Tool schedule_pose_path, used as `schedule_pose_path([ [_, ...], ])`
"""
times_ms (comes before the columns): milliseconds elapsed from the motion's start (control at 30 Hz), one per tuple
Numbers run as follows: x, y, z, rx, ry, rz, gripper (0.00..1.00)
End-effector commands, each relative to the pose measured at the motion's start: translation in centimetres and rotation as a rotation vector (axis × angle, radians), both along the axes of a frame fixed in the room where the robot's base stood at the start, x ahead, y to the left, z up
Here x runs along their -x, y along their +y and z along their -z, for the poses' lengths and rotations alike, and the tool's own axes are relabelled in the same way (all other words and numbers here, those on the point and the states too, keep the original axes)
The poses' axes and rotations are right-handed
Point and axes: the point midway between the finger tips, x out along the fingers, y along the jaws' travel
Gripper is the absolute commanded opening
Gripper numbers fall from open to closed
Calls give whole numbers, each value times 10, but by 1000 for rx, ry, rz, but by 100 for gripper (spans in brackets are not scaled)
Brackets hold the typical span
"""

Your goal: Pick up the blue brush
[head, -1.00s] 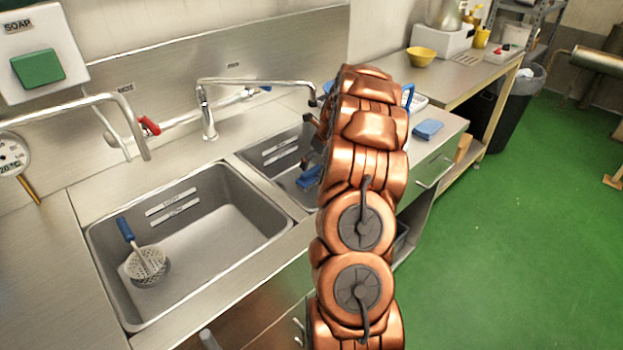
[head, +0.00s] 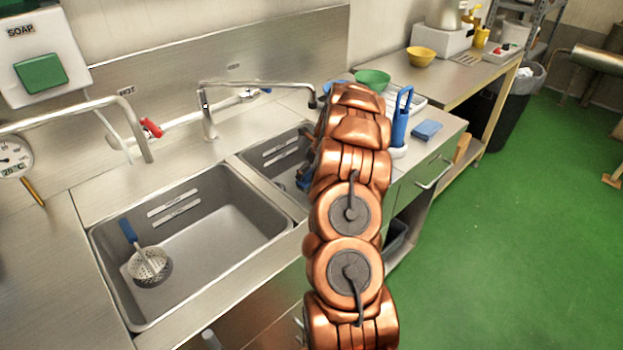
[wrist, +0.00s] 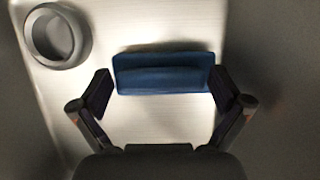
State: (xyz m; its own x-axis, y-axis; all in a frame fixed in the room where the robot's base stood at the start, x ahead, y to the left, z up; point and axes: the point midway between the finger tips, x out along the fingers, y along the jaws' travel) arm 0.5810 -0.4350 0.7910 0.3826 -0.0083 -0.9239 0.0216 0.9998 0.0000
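In the wrist view a blue, bar-shaped object (wrist: 165,73), which looks like the blue brush, lies crosswise on a bare metal surface. My gripper (wrist: 161,83) is open, with one dark finger at each end of the bar. Whether the fingers touch it is unclear, and its underside is hidden. In the head view a small bit of dark blue (head: 304,184) shows in the right sink basin (head: 262,166) beside my copper arm. The arm hides most of that basin and my gripper there.
A round drain (wrist: 57,36) is near the bar. The left basin (head: 215,245) holds a blue-handled strainer (head: 148,264). A faucet (head: 208,115) arches over the right basin. Right of my arm stand an upright blue-handled tool (head: 401,118) and a blue sponge (head: 427,130). A green bowl (head: 372,79) is behind.

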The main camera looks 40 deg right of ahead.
Motion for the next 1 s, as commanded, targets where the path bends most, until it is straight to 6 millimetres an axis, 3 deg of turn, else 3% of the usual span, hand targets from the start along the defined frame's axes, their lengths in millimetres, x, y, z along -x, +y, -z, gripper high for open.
schedule_pose_path([
  [67,0,0,0,0,0,0,92],
  [500,0,0,0,0,0,0,47],
  [767,2,0,-2,0,0,0,47],
  [1000,16,-1,-17,2,-3,2,47],
])
